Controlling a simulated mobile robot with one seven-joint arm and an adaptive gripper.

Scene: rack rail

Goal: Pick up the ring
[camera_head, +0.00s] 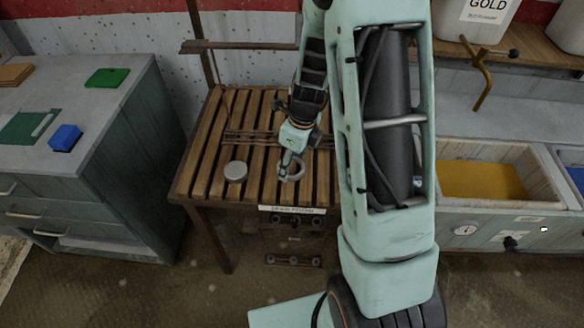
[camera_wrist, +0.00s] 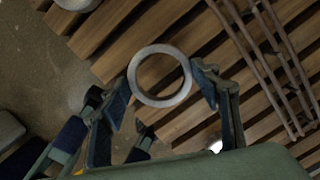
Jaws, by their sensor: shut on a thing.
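The ring (camera_wrist: 160,102) is a pale grey flat band with an open centre. In the wrist view it sits between the two fingers of my gripper (camera_wrist: 162,78), one at its left side and one at its right. My gripper is shut on it. In the head view the ring (camera_head: 301,170) shows at the end of my gripper (camera_head: 290,160), over the front part of the slatted wooden table (camera_head: 205,155). I cannot tell whether the ring touches the slats.
A round pale grey lidded piece (camera_head: 236,171) stands on the slats left of the ring. Thin brown rails (camera_head: 255,137) lie behind my gripper. A grey cabinet (camera_head: 100,125) with a blue block (camera_head: 65,138) is left. A tray with yellow content (camera_head: 480,180) is right.

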